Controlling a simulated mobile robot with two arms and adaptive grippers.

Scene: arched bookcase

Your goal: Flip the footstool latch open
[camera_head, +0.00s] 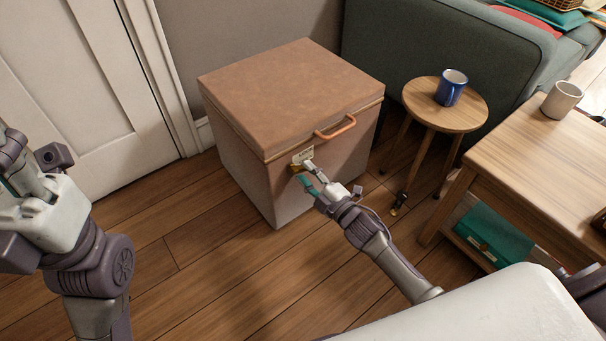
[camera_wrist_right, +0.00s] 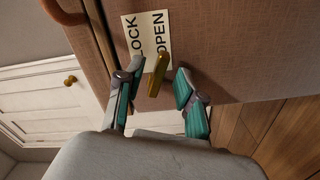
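The footstool (camera_head: 290,90) is a brown box with a padded lid and an orange-brown handle (camera_head: 335,128) on its front. A white label reading LOCK and OPEN (camera_wrist_right: 148,40) is on the front face, with a brass latch lever (camera_wrist_right: 158,75) beside the word OPEN. My right gripper (camera_head: 305,173) is at the latch. In the right wrist view its teal-padded fingers (camera_wrist_right: 160,72) are apart, one on each side of the lever; contact is unclear. My left gripper (camera_head: 22,170) is at the left edge, partly cut off, away from the footstool.
A round side table (camera_head: 425,108) with a blue mug (camera_head: 451,88) stands right of the footstool. A wooden table (camera_head: 530,140) with a cream mug (camera_head: 561,100) is farther right, a teal box (camera_head: 490,243) below it. A grey sofa (camera_head: 430,35) is behind. Wooden floor (camera_head: 200,260) is clear in front.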

